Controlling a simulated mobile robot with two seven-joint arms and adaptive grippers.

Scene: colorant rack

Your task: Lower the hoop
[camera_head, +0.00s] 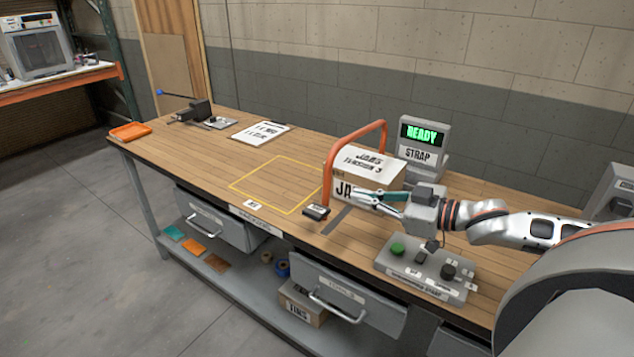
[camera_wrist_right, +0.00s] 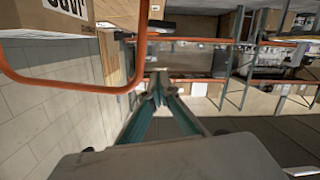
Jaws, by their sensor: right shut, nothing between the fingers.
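The orange hoop (camera_head: 352,136) stands upright around a white-and-brown box labelled JARS (camera_head: 371,172) on the bench. Its left leg comes down by a small dark block (camera_head: 316,211) at the front. My right gripper (camera_head: 354,195) reaches in from the right at the front of the box. Its fingers are together and empty, with the tips just right of the hoop's left leg. In the right wrist view the fingertips (camera_wrist_right: 157,89) point ahead and the hoop (camera_wrist_right: 62,87) curves past on the left. I cannot tell whether they touch. My left gripper is not in view.
A screen reading READY (camera_head: 424,134) stands behind the box. A control panel (camera_head: 425,273) with a green button lies in front of my right arm. A yellow outlined square (camera_head: 277,184) on the bench is empty. A clipboard (camera_head: 261,131) and an orange tray (camera_head: 130,131) lie farther left.

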